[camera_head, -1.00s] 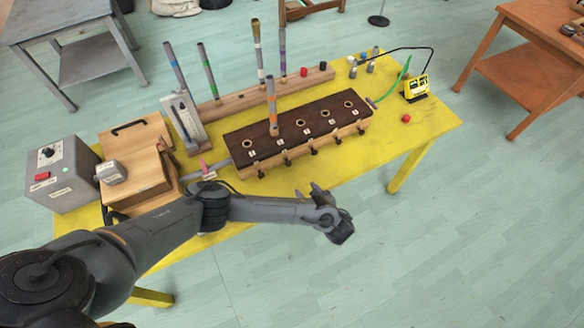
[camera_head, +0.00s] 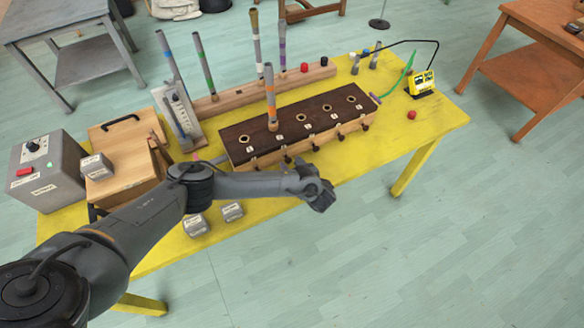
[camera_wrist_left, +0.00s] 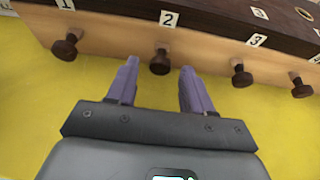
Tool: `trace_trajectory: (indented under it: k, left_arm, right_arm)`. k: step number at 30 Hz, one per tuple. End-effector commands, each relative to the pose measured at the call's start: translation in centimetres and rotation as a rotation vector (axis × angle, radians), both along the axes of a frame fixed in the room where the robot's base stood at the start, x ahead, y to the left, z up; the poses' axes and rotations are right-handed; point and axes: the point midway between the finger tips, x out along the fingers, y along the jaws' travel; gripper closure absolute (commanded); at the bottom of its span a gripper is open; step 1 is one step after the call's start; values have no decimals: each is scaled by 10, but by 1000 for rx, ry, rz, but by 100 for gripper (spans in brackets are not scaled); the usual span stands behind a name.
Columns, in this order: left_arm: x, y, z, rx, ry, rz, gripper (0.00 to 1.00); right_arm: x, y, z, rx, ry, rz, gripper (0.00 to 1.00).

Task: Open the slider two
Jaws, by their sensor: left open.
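A long wooden box with a dark top (camera_head: 292,118) stands on the yellow table, with holes along its top and dark slider knobs along its front. In the left wrist view the slider two knob (camera_wrist_left: 160,65) sits below the label 2 (camera_wrist_left: 168,18). Its stem goes into the pale front face. My left gripper (camera_wrist_left: 158,76) is open, its two purple fingers on either side of the slider two knob, with gaps visible at both sides. In the head view my left gripper (camera_head: 318,190) is just in front of the box. My right gripper is not in view.
Knob one (camera_wrist_left: 66,47) and knob three (camera_wrist_left: 241,77) flank the middle knob. A striped tube (camera_head: 270,97) stands upright in the box top. A yellow device (camera_head: 424,86) and red ball (camera_head: 411,115) are to the right. Grey blocks (camera_head: 232,211) lie near the front edge.

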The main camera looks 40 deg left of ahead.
Motion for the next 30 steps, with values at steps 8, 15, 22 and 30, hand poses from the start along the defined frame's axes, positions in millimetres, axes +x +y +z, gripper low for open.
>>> trace_trajectory:
  k: [8, 15, 22, 30]
  left_arm:
    - [1, 3, -1, 0, 0, 0, 49]
    - [1, 3, -1, 0, 0, 0, 72]
    - [1, 3, -1, -1, 0, 0, 100]
    - [0, 0, 0, -1, 1, -1, 100]
  right_arm:
    - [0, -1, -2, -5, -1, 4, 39]
    - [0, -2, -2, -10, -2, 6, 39]
    - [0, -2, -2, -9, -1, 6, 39]
    - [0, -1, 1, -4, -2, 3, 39]
